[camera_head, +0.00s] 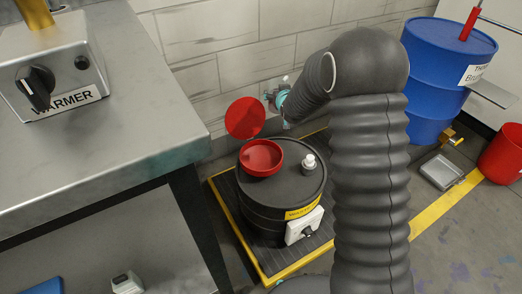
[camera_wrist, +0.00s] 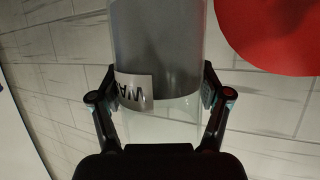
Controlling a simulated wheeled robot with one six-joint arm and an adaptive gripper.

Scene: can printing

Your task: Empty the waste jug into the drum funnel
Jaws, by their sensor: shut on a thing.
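My gripper (camera_wrist: 164,88) is shut on the waste jug (camera_wrist: 165,45), a clear vessel with grey contents and a white label whose visible letters read "WA". In the head view my gripper (camera_head: 280,101) is above and behind the black drum (camera_head: 262,218), and the jug is mostly hidden there. The drum's red funnel (camera_head: 262,157) is open and looks empty. Its round red lid (camera_head: 245,118) stands raised behind it and also shows in the wrist view (camera_wrist: 275,30).
The drum stands on a yellow-edged grate (camera_head: 240,253). A steel bench (camera_head: 110,140) with a warmer (camera_head: 55,65) is at left. A tiled wall is close behind.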

